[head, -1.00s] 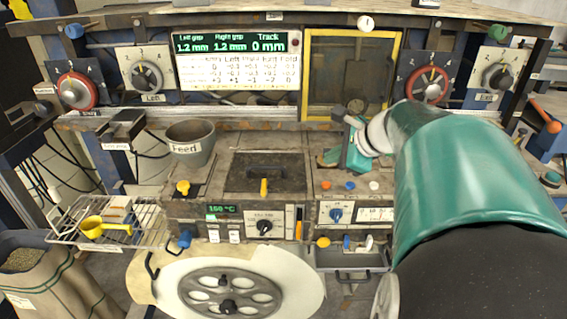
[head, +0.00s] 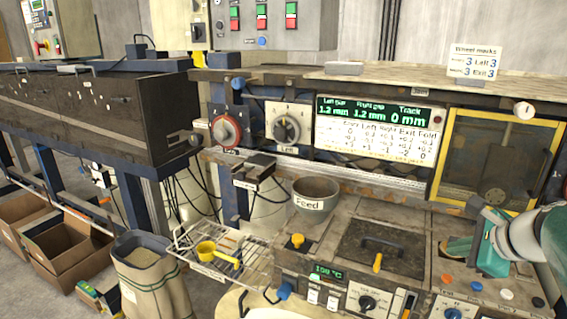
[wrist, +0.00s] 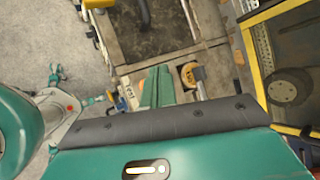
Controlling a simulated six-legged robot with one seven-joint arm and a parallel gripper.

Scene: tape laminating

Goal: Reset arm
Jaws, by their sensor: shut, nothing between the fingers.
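My gripper (head: 462,248) is at the right in the head view, above the machine deck to the right of the dark hatch. Its teal fingers are shut and empty, and they also show in the wrist view (wrist: 156,88). Part of my teal arm runs off the right edge of the head view. The dark hatch (head: 372,268) has a black handle and a yellow knob. The grey Feed bowl (head: 318,205) stands to its left. I cannot tell whether the fingers touch the deck.
A yellow-framed window (head: 436,165) stands behind my gripper. A wire rack (head: 185,245) holds a yellow scoop (head: 210,250) at the machine's left. An open sack (head: 155,285) and cardboard boxes (head: 70,250) sit on the floor. A display panel (head: 375,130) is on the back wall.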

